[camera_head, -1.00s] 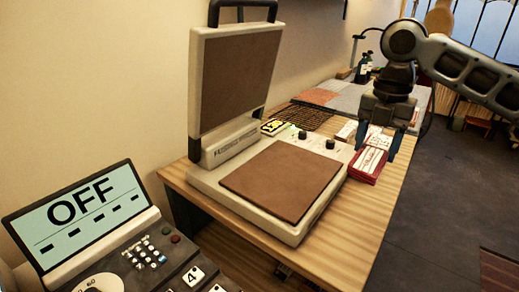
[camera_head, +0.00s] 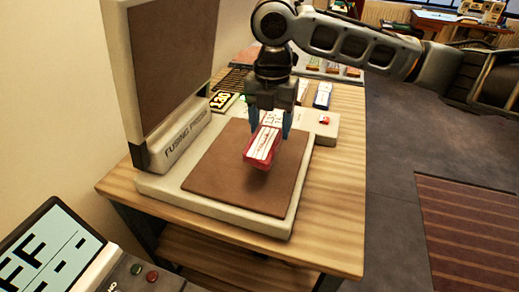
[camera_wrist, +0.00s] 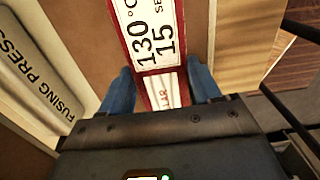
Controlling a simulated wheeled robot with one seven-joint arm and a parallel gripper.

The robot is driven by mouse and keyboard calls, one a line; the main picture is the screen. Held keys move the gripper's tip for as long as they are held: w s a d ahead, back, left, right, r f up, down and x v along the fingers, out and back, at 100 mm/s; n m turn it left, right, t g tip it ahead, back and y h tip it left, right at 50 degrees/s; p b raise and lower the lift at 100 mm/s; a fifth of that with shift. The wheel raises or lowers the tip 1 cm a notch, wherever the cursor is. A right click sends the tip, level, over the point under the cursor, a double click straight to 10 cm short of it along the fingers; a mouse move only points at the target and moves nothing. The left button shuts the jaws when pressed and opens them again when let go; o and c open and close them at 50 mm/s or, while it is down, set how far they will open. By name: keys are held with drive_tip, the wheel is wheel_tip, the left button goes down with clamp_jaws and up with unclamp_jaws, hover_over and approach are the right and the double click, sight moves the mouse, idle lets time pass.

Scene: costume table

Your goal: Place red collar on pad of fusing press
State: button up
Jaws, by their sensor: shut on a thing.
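The red collar (camera_head: 262,146) is a red block with white labels on it. My gripper (camera_head: 268,121) is shut on it, with blue fingers on either side. The collar is over the brown pad (camera_head: 222,180) of the open fusing press (camera_head: 180,143); whether its lower end touches the pad I cannot tell. In the wrist view, the collar (camera_wrist: 153,48) lies between the fingers of my gripper (camera_wrist: 160,88), and its label reads 130°C 15 SE, the rest cut off. The raised brown upper plate (camera_head: 175,60) stands at the left.
The press stands on a wooden table (camera_head: 335,225). A black and yellow tag (camera_head: 222,101) and a dark rack lie behind it. A panel with a screen (camera_head: 45,255) is at the lower left. Table to the right of the press is clear.

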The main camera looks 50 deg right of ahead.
sight(261, 137)
drive_tip(key=a+f, duration=0.2)
drive_tip(key=a, duration=0.1)
drive_tip(key=shift+s+a+f, duration=0.1)
drive_tip(key=shift+s+a, duration=0.1)
drive_tip(key=shift+a, duration=0.05)
drive_tip(key=shift+f+p, duration=0.5)
drive_tip(key=shift+f, duration=1.45)
drive_tip(key=shift+f, duration=0.15)
drive_tip(key=o, duration=1)
drive_tip(key=shift+o, duration=0.2)
wheel_tip(261, 137, up, 12)
drive_tip(key=shift+r, duration=0.2)
